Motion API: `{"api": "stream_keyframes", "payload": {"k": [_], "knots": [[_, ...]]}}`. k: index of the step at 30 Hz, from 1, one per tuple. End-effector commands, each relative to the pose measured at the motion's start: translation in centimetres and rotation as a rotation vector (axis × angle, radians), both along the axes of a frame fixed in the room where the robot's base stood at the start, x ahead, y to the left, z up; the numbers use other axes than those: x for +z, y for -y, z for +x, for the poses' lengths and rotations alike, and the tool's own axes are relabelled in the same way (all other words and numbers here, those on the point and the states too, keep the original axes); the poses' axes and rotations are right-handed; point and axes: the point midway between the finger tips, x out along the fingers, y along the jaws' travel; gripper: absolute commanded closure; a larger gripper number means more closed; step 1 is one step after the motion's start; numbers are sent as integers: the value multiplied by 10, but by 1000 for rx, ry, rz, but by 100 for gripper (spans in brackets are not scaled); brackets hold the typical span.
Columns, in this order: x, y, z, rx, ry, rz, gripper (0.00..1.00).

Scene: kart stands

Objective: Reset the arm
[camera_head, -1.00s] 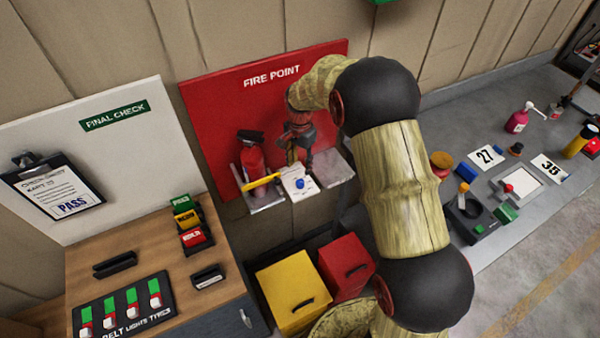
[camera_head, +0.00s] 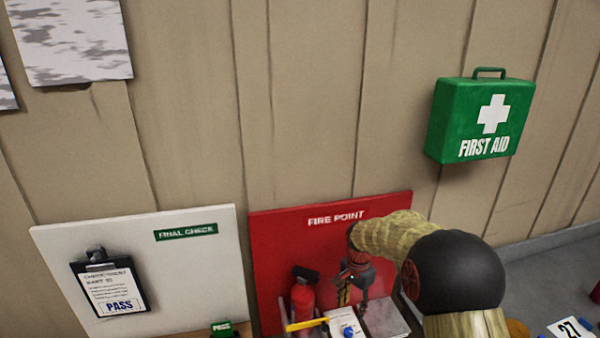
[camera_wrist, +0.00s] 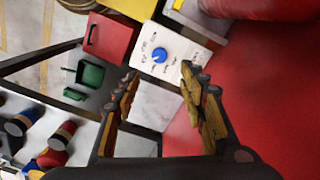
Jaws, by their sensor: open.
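My gripper (camera_head: 350,285) hangs in front of the red fire point board (camera_head: 285,245), above the small shelf. In the wrist view my gripper (camera_wrist: 162,82) has its two fingers well apart with nothing between them. Beyond the fingertips lies a white panel with a blue knob (camera_wrist: 159,55), apart from the fingers as far as I can tell. The same white panel (camera_head: 343,319) shows below my gripper in the head view. My arm comes in from the lower right.
A red extinguisher (camera_head: 302,302) and a yellow bar (camera_head: 306,324) are left of my gripper. A final check board (camera_head: 190,275) with a clipboard (camera_head: 112,292) is further left. A green first aid box (camera_head: 480,118) hangs upper right.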

Motion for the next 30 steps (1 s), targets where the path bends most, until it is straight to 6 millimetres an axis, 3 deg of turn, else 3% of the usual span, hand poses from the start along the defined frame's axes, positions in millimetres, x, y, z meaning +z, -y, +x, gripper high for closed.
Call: {"api": "stream_keyframes", "payload": {"k": [2,5,8,17,24,30], "knots": [[-3,0,-4,70,-8,0,58],[-16,0,-27,181,-52,5,58],[-12,0,-52,295,-75,11,58],[39,0,-122,570,-47,14,58],[92,0,-194,766,43,-18,58],[122,0,-254,870,142,-66,58]]}}
